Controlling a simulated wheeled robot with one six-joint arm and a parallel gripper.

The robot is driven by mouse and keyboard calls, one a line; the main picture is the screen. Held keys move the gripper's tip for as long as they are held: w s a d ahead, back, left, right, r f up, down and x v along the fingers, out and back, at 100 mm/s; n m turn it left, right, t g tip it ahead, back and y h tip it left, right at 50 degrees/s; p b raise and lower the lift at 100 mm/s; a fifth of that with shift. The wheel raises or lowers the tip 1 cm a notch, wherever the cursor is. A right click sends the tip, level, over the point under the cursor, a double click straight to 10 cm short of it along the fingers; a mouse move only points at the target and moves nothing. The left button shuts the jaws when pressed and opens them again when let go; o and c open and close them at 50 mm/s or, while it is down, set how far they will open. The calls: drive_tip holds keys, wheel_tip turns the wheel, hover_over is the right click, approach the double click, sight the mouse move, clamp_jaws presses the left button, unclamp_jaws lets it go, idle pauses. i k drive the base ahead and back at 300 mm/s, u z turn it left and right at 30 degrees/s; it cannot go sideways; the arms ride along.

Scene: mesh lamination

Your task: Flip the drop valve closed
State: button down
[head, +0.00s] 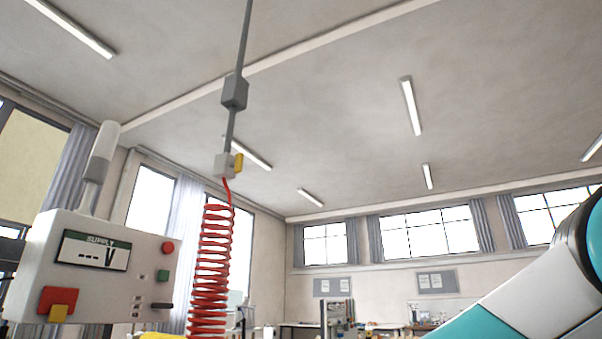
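The drop valve (224,165) is a small pale block at the lower end of a thin grey pipe (243,45) hanging from the ceiling. A red coiled hose (209,270) hangs below the valve. My gripper is not in view. Only part of my teal and white arm shows at the lower right, apart from the valve.
A white supply box (140,262) with a display reading "--- V", coloured buttons and a pale cylinder (101,152) on top stands left of the hose. A grey block (234,92) sits on the pipe above the valve. Open air lies right of the valve. Benches (300,325) stand far back.

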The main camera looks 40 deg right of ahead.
sight(238, 164)
drive_tip(key=z, duration=1.75)
drive_tip(key=i, duration=3.55)
drive_tip(key=u, duration=3.65)
